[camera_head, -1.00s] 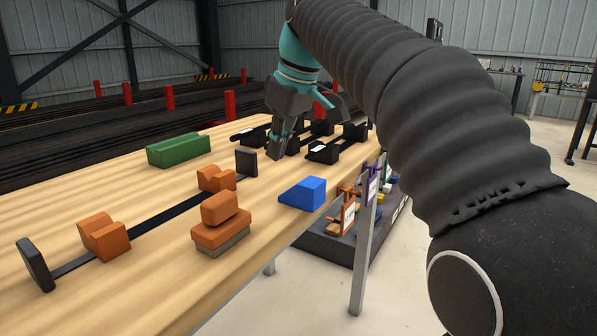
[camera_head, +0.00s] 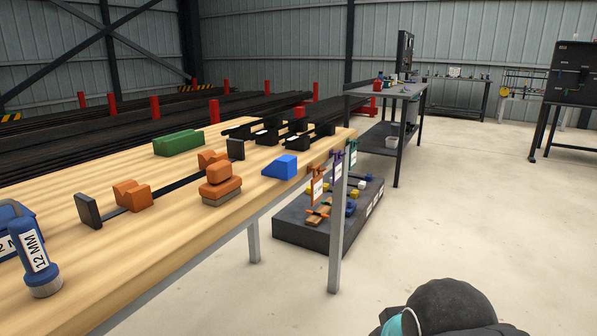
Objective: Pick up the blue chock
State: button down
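The blue chock (camera_head: 281,167) is a small wedge-shaped block. It sits on the wooden table (camera_head: 188,231) near its right front edge, to the right of a stacked orange block (camera_head: 221,182). Nothing touches the chock, and its sloped side faces left. My gripper is outside the head view. Only a dark rounded part of my arm with a teal patch shows at the bottom right, well away from the chock.
A green block (camera_head: 179,143), orange V-blocks on a black bar (camera_head: 175,190) and black fixtures share the table. Tags hang off the right edge above a dark bin (camera_head: 330,235). Open floor lies right.

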aim_at(285, 167)
jog(key=u, duration=0.5)
jog(key=k, duration=0.15)
jog(key=z, duration=1.2)
jog(key=i, duration=0.65)
jog(key=u, duration=0.65)
jog(key=i, duration=0.6)
jog(key=u, duration=0.7)
